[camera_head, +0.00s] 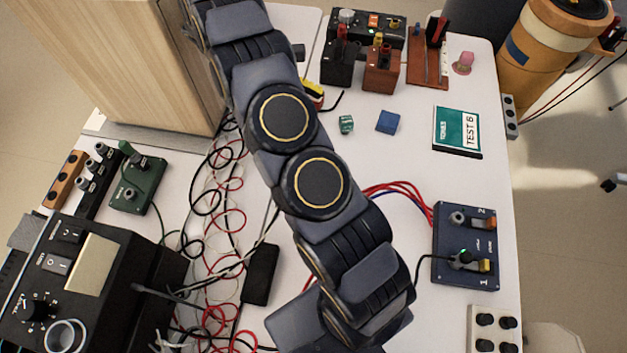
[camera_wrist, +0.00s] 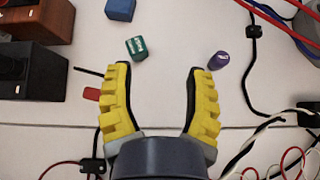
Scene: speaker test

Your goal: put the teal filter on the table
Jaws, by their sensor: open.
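The teal filter (camera_head: 346,123) is a small teal cube with pale markings, lying on the white table (camera_head: 400,165). In the wrist view the teal filter (camera_wrist: 136,48) sits just beyond the fingertips, closer to the left finger. My gripper (camera_wrist: 160,68) is open and empty, its yellow fingers spread wide over the table. In the head view my arm covers most of the gripper; only a yellow piece of a finger shows left of the filter.
A blue cube (camera_head: 388,122) lies beside the filter. A purple piece (camera_wrist: 219,60) is near the right fingertip. Speaker boxes (camera_head: 382,69) stand at the back. A teal-and-white TEST 6 box (camera_head: 457,131) lies to the right. Loose cables cross the table's left half.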

